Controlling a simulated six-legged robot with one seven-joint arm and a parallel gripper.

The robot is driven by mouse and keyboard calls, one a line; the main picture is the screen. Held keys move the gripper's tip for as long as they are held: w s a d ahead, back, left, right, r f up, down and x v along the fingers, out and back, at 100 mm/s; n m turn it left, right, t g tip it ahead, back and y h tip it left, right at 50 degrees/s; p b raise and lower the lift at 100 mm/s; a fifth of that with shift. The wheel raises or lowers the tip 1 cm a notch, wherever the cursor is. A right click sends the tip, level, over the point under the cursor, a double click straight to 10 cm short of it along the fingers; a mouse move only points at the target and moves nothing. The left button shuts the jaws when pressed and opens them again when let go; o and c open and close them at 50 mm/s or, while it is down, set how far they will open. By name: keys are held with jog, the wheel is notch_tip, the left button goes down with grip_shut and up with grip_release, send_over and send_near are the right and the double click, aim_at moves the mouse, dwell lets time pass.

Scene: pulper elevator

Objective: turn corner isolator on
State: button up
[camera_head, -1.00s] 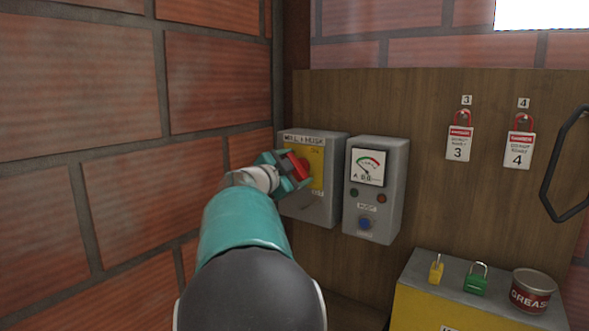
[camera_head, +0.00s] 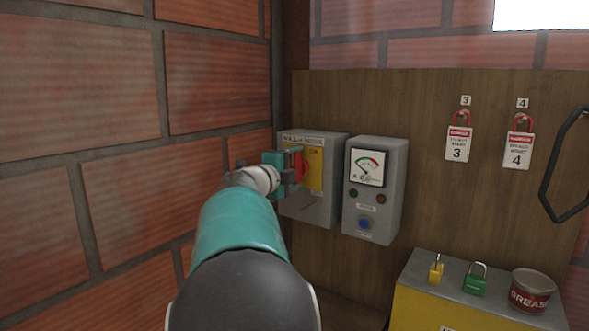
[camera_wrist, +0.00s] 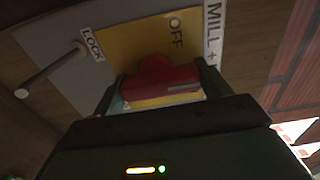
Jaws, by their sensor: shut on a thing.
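The corner isolator is a grey box (camera_head: 313,210) on the wooden board, with a yellow plate (camera_head: 316,169) and a red handle (camera_head: 301,167). Its label begins with "MILL". My gripper (camera_head: 290,172) is shut on the red handle, which stands about upright in the head view. In the wrist view the red handle (camera_wrist: 160,76) sits between my fingers. The yellow plate (camera_wrist: 125,42) there shows the word OFF, with a LOCK label beside it. My fingers hide part of the handle and plate.
A second grey box (camera_head: 374,190) with a dial and a blue button stands close to the right. Red tagged padlocks (camera_head: 459,139) hang further right. A yellow cabinet (camera_head: 430,310) below holds two padlocks and a grease tin (camera_head: 531,290). The brick wall (camera_head: 110,210) is close on the left.

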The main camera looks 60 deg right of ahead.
jog(key=shift+s, duration=0.1)
dwell(0.4)
jog(key=o, duration=0.9)
jog(key=shift+s+a, duration=0.1)
jog(key=shift+o, duration=0.4)
jog(key=w+a, duration=0.2)
jog(key=a, duration=1.1)
jog(key=shift+w+a, duration=0.25)
